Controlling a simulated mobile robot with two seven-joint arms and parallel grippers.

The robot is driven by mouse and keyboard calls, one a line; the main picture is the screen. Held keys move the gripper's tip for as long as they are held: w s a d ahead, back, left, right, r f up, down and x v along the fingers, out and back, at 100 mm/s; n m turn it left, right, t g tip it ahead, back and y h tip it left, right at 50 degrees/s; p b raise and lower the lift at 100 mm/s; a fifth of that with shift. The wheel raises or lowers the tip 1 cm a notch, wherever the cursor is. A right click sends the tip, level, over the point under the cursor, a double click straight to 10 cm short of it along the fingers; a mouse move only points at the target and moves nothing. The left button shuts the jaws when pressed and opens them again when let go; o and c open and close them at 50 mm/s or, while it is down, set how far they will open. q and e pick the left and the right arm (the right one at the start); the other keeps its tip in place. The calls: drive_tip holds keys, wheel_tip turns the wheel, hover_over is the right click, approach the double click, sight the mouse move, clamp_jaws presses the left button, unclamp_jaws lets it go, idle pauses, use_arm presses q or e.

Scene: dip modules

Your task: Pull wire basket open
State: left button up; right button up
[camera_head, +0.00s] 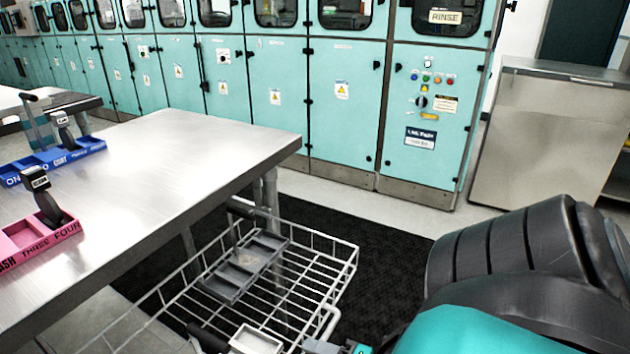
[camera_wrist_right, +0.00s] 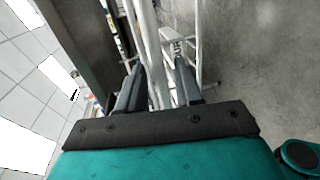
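The white wire basket (camera_head: 345,262) juts out from beneath the steel table in the head view. Its front rail and a bent white tube (camera_head: 328,322) are close to my right gripper (camera_head: 335,347), which is cut off at the bottom edge. In the right wrist view, my right gripper (camera_wrist_right: 160,88) has its two fingers apart, with white basket bars (camera_wrist_right: 153,55) running between them. I cannot tell whether the fingers touch the bars. A grey compartment tray (camera_head: 240,268) with a dark handle sits in the basket. My left gripper is out of view.
The steel table (camera_head: 160,150) carries a pink module (camera_head: 40,238) and a blue module (camera_head: 55,157). Teal cabinets (camera_head: 345,110) line the back. A dark mat (camera_head: 385,255) covers the floor beside the basket. A steel cabinet (camera_head: 540,140) stands at right.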

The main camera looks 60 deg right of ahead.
drive_tip(key=v, duration=1.2)
drive_tip(key=shift+p, duration=0.4)
